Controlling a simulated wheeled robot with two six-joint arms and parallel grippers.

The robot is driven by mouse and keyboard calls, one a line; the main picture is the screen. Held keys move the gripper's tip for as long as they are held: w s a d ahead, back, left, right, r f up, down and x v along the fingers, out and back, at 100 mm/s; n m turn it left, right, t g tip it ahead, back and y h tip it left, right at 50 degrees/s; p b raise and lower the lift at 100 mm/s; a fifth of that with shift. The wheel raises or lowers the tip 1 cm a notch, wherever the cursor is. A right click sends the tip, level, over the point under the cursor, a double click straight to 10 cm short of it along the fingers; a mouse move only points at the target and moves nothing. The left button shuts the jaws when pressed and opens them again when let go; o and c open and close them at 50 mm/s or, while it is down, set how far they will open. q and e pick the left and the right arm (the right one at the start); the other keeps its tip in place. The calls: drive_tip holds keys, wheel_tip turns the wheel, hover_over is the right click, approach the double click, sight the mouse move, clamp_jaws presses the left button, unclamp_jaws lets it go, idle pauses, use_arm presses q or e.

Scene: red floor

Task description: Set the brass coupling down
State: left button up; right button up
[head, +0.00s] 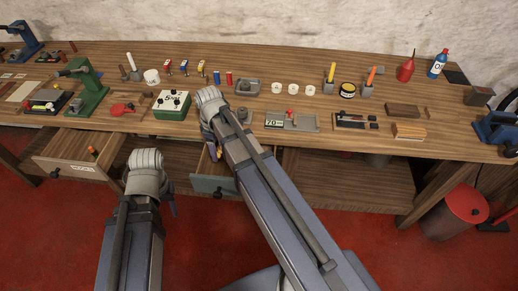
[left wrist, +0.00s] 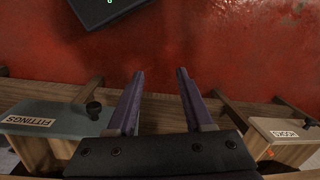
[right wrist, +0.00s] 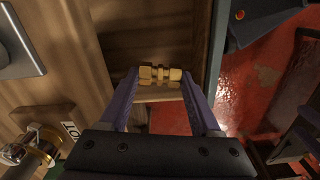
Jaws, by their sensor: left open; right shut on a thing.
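The brass coupling (right wrist: 160,74) lies crosswise between the fingertips of my right gripper (right wrist: 160,82) in the right wrist view. My right gripper is shut on it and holds it above the open fittings drawer (left wrist: 48,118), with the drawer's wooden inside beneath. In the head view the coupling is a small brass spot (head: 218,167) near the drawer's grey-green front (head: 212,189), mostly hidden by my right arm. My left gripper (left wrist: 160,74) is open and empty over the red floor, in front of the drawers.
The open hooks drawer (head: 72,160) is at the left, its label readable in the left wrist view. The workbench top (head: 260,152) above carries a green box (head: 172,106), a grey scale (head: 290,122) and many small items. A red-lidded bin (head: 455,210) stands on the floor at right.

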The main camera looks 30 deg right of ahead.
use_arm(q)
drive_tip(key=shift+o, duration=0.7)
drive_tip(key=shift+s+d+r, duration=0.1)
drive_tip(key=shift+s+d, duration=0.05)
drive_tip(key=shift+d, duration=0.05)
use_arm(e)
drive_tip(key=shift+d+n, duration=0.2)
drive_tip(key=shift+n, duration=0.1)
use_arm(q)
drive_tip(key=shift+o, duration=0.5)
drive_tip(key=shift+d, duration=0.1)
use_arm(e)
drive_tip(key=shift+r+n, duration=0.1)
drive_tip(key=shift+n, duration=0.3)
drive_tip(key=shift+a+n, duration=0.1)
drive_tip(key=shift+n, duration=0.2)
use_arm(q)
wheel_tip(320, 180, down, 6)
drive_tip(key=b, duration=0.6)
use_arm(e)
wheel_tip(320, 180, down, 6)
drive_tip(key=shift+f, duration=0.15)
use_arm(q)
drive_tip(key=shift+f, duration=0.25)
use_arm(e)
drive_tip(key=shift+f, duration=0.1)
